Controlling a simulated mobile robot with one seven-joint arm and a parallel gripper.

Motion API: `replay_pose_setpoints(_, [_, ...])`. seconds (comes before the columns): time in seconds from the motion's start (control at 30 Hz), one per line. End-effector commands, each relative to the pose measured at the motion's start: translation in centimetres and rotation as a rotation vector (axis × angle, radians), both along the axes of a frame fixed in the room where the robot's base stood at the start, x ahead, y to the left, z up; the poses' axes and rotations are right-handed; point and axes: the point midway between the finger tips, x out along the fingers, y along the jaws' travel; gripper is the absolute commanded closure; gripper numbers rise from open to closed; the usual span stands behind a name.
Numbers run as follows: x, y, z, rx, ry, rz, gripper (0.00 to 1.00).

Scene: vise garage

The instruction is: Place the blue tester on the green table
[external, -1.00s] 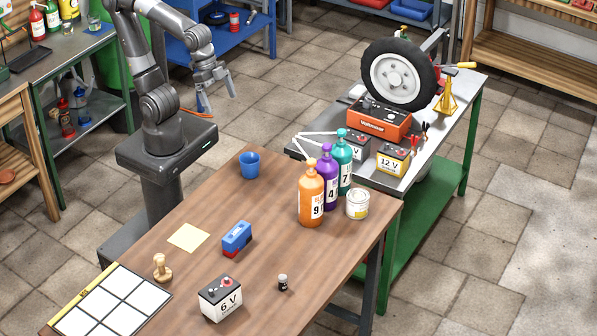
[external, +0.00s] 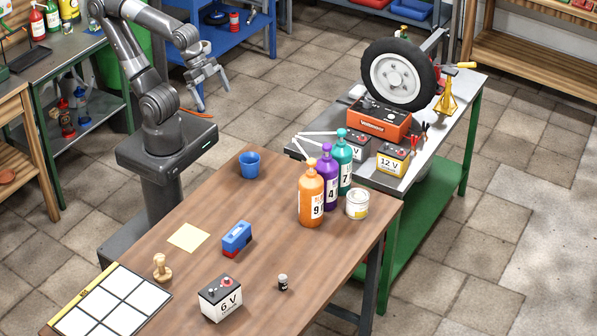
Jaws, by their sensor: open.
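A small blue block-shaped device with a red base (external: 237,237), which looks like the blue tester, sits on the brown wooden table (external: 290,250). A green-framed table with a grey top (external: 452,97) stands behind it on the right. Another green-framed table (external: 50,62) stands at the far left, so I cannot tell which one is meant. My gripper (external: 213,98) is open and empty. It hangs in the air beyond the wooden table's far edge, up and left of the blue cup and well away from the tester.
On the wooden table are a blue cup (external: 249,165), tall bottles (external: 311,195), a can (external: 357,204), a 6 V battery (external: 220,298) and a wooden stamp (external: 162,267). The right table holds a wheel (external: 398,75), an orange case (external: 379,122) and batteries (external: 393,160).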

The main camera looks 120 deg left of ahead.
Motion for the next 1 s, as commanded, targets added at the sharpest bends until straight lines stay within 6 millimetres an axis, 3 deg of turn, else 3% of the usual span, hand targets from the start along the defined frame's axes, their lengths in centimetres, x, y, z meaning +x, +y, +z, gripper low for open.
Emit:
replay_pose_setpoints(0.27, [7.0,-2.9,-1.0,0.334,0.061,-0.57,0.0])
replay_pose_setpoints(0.47, [12.2,-6.5,-2.9,0.577,0.098,-1.042,0.0])
replay_pose_setpoints(0.8, [19.5,-15.3,-8.9,0.944,0.12,-1.88,0.0])
replay_pose_setpoints(1.0, [22.1,-21.2,-13.6,1.129,0.088,-2.355,0.0])
